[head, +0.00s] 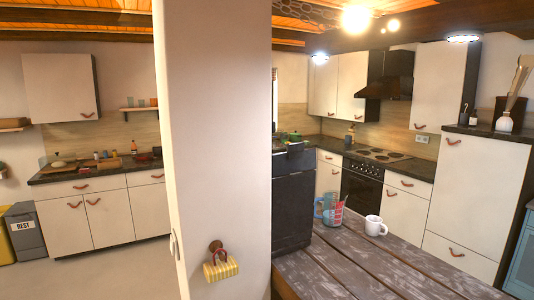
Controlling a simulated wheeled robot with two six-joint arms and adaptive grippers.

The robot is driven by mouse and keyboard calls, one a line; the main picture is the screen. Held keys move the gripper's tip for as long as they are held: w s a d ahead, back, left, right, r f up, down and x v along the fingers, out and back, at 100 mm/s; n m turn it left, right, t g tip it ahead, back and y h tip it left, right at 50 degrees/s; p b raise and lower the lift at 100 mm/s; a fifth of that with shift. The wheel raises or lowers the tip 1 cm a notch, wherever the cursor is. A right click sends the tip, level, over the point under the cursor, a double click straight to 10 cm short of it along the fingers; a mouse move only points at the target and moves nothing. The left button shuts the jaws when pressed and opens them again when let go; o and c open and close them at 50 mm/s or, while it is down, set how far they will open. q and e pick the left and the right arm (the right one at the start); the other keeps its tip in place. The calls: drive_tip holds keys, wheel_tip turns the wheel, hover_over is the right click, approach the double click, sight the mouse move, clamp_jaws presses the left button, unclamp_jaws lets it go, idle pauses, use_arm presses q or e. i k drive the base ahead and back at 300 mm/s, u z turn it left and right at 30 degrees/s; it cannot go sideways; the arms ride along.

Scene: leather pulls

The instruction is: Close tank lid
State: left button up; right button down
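A tall dark box-shaped appliance (292,205) stands on the wooden table, partly hidden behind the white wall's edge. Its top (294,147) is uneven, and I cannot make out a tank or a lid on it. Neither of my grippers is in the head view.
Cabinets with leather pulls line the back; a grey bin (25,232) stands left. Floor shows lower left.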

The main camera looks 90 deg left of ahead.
sight(296, 159)
drive_tip(key=u, duration=3.25)
drive_tip(key=i, duration=0.75)
